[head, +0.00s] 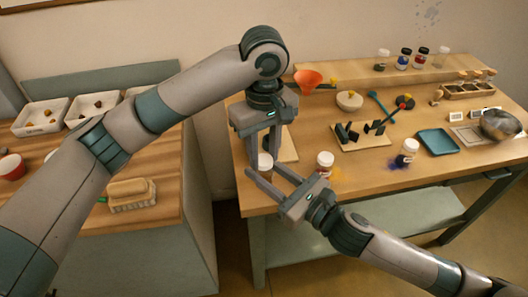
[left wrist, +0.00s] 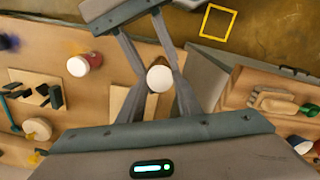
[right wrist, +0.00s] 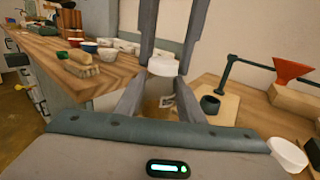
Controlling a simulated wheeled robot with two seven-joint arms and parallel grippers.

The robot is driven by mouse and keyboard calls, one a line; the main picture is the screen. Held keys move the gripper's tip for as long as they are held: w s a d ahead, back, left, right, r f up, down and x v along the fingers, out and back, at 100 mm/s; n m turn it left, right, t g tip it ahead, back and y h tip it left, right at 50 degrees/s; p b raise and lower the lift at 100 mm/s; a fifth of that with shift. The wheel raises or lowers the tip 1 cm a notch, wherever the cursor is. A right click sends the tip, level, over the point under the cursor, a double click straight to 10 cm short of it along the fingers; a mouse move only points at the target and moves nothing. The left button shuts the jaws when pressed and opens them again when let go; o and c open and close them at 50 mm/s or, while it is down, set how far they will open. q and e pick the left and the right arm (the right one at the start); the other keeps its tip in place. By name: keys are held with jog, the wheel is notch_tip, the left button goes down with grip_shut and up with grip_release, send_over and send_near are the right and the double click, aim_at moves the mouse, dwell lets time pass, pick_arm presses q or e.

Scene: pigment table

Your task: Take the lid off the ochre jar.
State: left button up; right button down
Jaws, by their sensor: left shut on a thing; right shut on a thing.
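The ochre jar (right wrist: 156,92) stands upright, a white lid at its top and a small label on its brownish body. My right gripper (head: 264,176) reaches in from the right, its fingers shut around the jar's body. My left gripper (head: 261,158) points down from above, its fingers shut on the white lid (right wrist: 163,65); the lid also shows between the fingers in the left wrist view (left wrist: 160,78). The lid sits at the jar's top; I cannot tell if it is loose. The jar's base is hidden by my right gripper.
A white-lidded jar with a reddish body (head: 325,160) stands close on the right, and a blue jar (head: 408,147) farther right, powder beside each. A board with black pieces (head: 362,135) lies behind them. A brush (head: 130,190) lies on the left counter. The table front between the jars is clear.

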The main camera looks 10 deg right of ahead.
pick_arm(q)
jog(key=shift+r, duration=0.55)
dwell(0.4)
jog(key=shift+r, duration=0.35)
jog(key=shift+r, duration=0.25)
jog(key=shift+r, duration=2)
jog(key=shift+a+f, duration=0.1)
